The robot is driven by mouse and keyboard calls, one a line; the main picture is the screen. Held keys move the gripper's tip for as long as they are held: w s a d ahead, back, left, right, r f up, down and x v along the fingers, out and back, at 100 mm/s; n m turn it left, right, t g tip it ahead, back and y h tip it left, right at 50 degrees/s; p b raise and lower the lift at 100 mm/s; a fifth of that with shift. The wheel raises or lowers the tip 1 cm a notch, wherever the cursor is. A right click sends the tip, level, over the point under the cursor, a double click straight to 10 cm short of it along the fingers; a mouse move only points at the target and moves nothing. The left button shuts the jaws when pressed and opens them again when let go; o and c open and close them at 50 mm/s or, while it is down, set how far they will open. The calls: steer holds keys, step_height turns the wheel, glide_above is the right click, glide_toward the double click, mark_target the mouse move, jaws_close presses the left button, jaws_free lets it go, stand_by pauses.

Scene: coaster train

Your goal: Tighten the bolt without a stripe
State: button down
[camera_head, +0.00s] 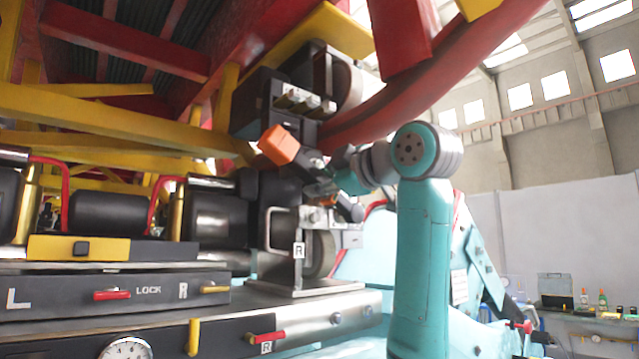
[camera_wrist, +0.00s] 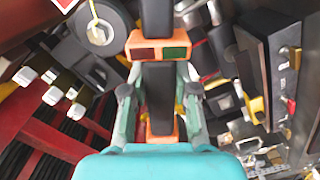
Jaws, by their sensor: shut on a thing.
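My gripper (camera_head: 334,182) is shut on an orange and black tool (camera_head: 278,145) that slants across it, orange end at upper left. In the wrist view my gripper (camera_wrist: 158,97) has a finger on each side of the tool's black shaft, and its orange collar (camera_wrist: 158,45) carries a red and a green window. Silver bolt-like blocks (camera_head: 303,101) stand out from a dark bracket above the tool. They also show at the left of the wrist view (camera_wrist: 50,95), apart from the tool. No stripe can be made out on them at this size.
A wheel (camera_head: 320,254) in a metal bracket marked R is below the tool. A curved red rail (camera_head: 430,95) passes above my arm. Yellow beams (camera_head: 110,120) and black cylinders (camera_head: 212,213) fill the left. A workbench (camera_head: 590,318) with bottles is at far right.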

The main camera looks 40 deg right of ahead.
steer(key=shift+w+a+r, duration=0.1)
steer(key=shift+w+r, duration=0.05)
steer(key=shift+w, duration=2)
steer(key=shift+w+a, duration=0.1)
steer(key=shift+w, duration=1.95)
stand_by(2.0)
steer(key=shift+s, duration=0.1)
stand_by(0.6)
